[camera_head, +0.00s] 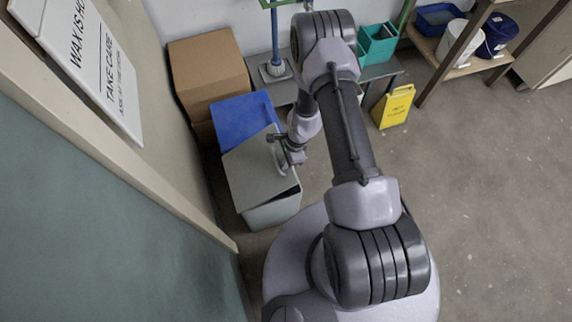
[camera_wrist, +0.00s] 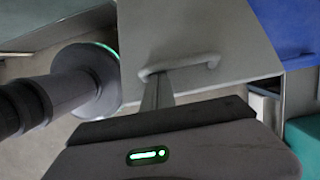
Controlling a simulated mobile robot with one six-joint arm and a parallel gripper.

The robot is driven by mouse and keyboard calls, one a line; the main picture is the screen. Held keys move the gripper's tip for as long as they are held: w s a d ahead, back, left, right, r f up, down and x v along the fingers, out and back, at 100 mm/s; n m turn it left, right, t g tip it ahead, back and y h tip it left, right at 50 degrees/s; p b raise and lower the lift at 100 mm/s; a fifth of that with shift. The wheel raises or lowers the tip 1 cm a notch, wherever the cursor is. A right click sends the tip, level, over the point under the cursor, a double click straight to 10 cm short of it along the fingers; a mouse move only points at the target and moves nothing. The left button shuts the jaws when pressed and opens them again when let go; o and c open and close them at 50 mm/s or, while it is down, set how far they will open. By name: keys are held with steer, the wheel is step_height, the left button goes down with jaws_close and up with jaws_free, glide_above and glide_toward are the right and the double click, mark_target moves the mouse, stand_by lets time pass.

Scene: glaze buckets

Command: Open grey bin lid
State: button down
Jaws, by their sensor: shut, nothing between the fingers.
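The grey bin (camera_head: 272,212) stands on the floor against the left wall, with its flat grey lid (camera_head: 250,172) over it. A dark gap shows between lid and bin along the near edge, so the lid looks slightly raised or tilted there. In the wrist view the lid (camera_wrist: 215,35) fills the upper middle, with a grey bar handle (camera_wrist: 190,65) on it. My gripper (camera_head: 281,158) is at the lid's right side by the handle. Its shut fingers (camera_wrist: 157,85) reach to the handle with nothing gripped between them; whether they touch it I cannot tell.
A blue bin (camera_head: 243,115) stands just behind the grey one, with a cardboard box (camera_head: 207,68) beyond. A yellow floor sign (camera_head: 395,107) and a shelf with buckets (camera_head: 461,43) are at the back right. The floor at right is clear.

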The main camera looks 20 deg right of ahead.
steer(key=a+r+p, duration=0.1)
steer(key=a+r, duration=0.4)
steer(key=a, duration=0.6)
steer(key=a+r+p, duration=0.2)
steer(key=a+r, duration=0.3)
steer(key=a, duration=0.6)
steer(key=shift+a, duration=0.3)
steer(key=shift+s, duration=0.1)
